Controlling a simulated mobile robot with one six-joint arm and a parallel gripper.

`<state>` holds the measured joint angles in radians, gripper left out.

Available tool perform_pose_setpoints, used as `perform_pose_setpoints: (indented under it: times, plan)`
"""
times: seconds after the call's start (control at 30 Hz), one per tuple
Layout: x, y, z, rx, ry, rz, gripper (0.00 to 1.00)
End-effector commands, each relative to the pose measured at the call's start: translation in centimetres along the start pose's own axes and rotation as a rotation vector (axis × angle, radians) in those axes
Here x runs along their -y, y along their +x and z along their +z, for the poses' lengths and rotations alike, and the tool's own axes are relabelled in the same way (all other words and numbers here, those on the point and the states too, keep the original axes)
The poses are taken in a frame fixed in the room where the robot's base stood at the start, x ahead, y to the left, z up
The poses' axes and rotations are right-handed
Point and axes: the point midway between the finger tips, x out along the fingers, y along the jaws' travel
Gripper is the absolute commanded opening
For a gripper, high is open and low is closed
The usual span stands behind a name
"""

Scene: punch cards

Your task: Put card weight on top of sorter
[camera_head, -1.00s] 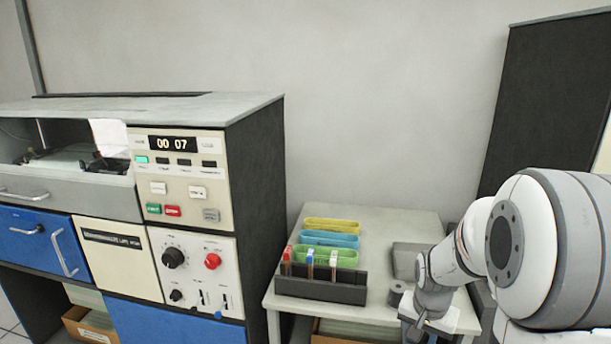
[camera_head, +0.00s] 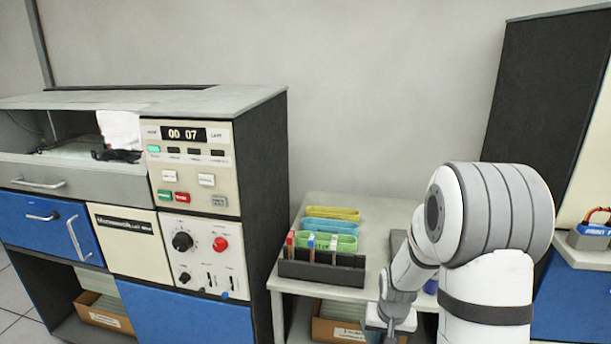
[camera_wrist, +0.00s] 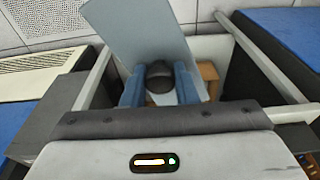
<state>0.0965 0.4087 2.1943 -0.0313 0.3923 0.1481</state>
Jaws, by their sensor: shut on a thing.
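The sorter (camera_head: 262,155) stands at left in the head view, with a grey flat top (camera_head: 190,100), a beige control panel and blue doors. My gripper (camera_head: 378,332) is low at the front edge of the small table, right of centre. In the wrist view its two blue fingers (camera_wrist: 160,90) are shut on a dark rounded piece, which I take to be the card weight (camera_wrist: 159,74). A pale blue-grey slab (camera_wrist: 140,35) shows behind it; I cannot tell whether it belongs to the weight. The head view does not clearly show the held thing.
The small table (camera_head: 375,215) carries a dark rack (camera_head: 320,271) with several coloured tags, and yellow, blue and green trays (camera_head: 330,227). Card boxes (camera_head: 340,331) sit below. A tall dark panel (camera_head: 540,100) and a cabinet (camera_head: 590,252) stand at right. The sorter's top looks mostly clear.

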Motion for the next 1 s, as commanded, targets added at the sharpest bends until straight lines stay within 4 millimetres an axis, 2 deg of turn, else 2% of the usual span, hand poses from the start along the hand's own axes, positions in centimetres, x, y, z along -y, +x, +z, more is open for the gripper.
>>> perform_pose_setpoints:
  times: [0.1,0.3,0.7,0.87,1.0]
  plan:
    - [2.2,2.4,0.1,0.004,-0.103,-0.014,0.00]
    - [4.0,4.5,0.2,-0.003,-0.199,-0.025,0.00]
    - [4.8,4.8,0.3,-0.004,-0.217,-0.027,0.00]
    - [4.1,4.8,0.1,-0.004,-0.212,-0.026,0.00]
    - [0.9,5.0,-0.6,-0.003,-0.206,-0.025,0.00]
